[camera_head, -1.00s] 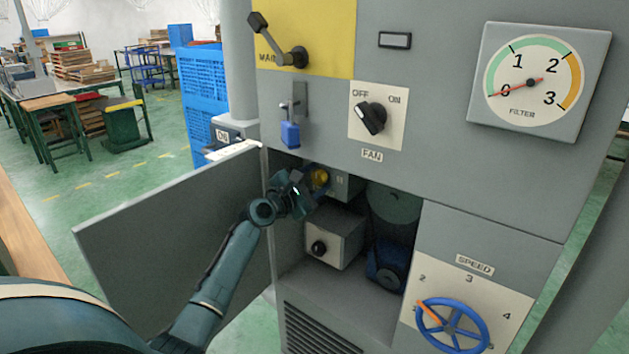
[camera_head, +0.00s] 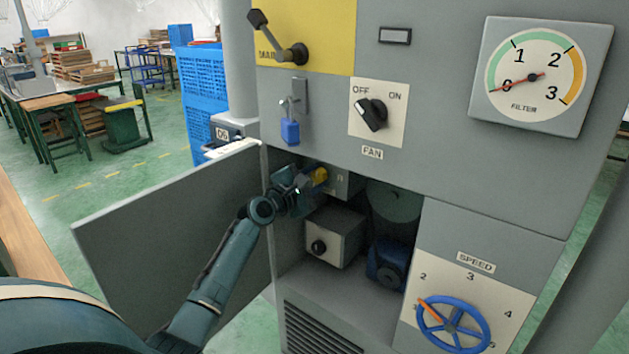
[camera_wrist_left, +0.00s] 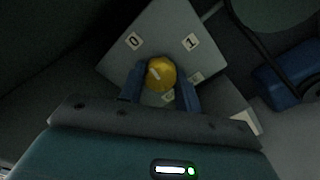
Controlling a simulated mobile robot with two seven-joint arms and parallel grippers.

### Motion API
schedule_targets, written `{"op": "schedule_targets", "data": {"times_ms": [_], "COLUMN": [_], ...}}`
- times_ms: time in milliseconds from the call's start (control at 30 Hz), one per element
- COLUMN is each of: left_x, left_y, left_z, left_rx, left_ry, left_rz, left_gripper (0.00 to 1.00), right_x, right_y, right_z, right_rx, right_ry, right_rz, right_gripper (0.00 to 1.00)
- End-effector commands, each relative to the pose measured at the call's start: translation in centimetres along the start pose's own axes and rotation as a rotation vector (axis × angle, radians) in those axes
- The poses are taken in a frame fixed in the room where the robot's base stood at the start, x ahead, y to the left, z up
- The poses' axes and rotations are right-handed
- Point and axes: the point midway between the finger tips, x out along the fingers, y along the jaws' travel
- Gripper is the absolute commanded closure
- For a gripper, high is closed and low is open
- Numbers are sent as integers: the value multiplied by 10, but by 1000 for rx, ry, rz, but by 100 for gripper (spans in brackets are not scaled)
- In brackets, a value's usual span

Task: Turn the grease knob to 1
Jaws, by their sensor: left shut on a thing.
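The yellow grease knob (camera_head: 320,174) is on a grey box (camera_head: 342,184) inside the open lower compartment of the cabinet. My left gripper (camera_head: 309,179) reaches in from the left and is shut on the knob. In the left wrist view, the two fingers (camera_wrist_left: 161,88) stand on either side of the knob (camera_wrist_left: 163,72). A white mark shows on the knob's left part, toward the upper left. The 0 label (camera_wrist_left: 134,41) is at upper left and the 1 label (camera_wrist_left: 191,42) at upper right. Two smaller labels are hard to read. My right gripper is not in view.
The open cabinet door (camera_head: 170,240) stands left of my arm. Below the knob is a grey box with a black knob (camera_head: 318,246), beside a blue motor (camera_head: 387,265). The fan switch (camera_head: 371,114) and blue padlock (camera_head: 290,132) are above; the blue speed wheel (camera_head: 453,325) is lower right.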

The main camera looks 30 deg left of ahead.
Motion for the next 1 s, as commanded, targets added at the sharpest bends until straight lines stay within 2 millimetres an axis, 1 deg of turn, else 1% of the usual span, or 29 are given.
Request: {"op": "schedule_targets", "data": {"times_ms": [567,1000], "left_x": [0,0], "left_y": [-1,-1], "left_z": [-1,-1], "left_rx": [541,959], "left_ry": [-1,-1], "left_rz": [1,-1], "left_gripper": [89,89], "right_x": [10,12], "right_y": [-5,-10], "right_z": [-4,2], "right_rx": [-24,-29], "right_ry": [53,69], "right_rz": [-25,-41], "right_gripper": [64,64]}}
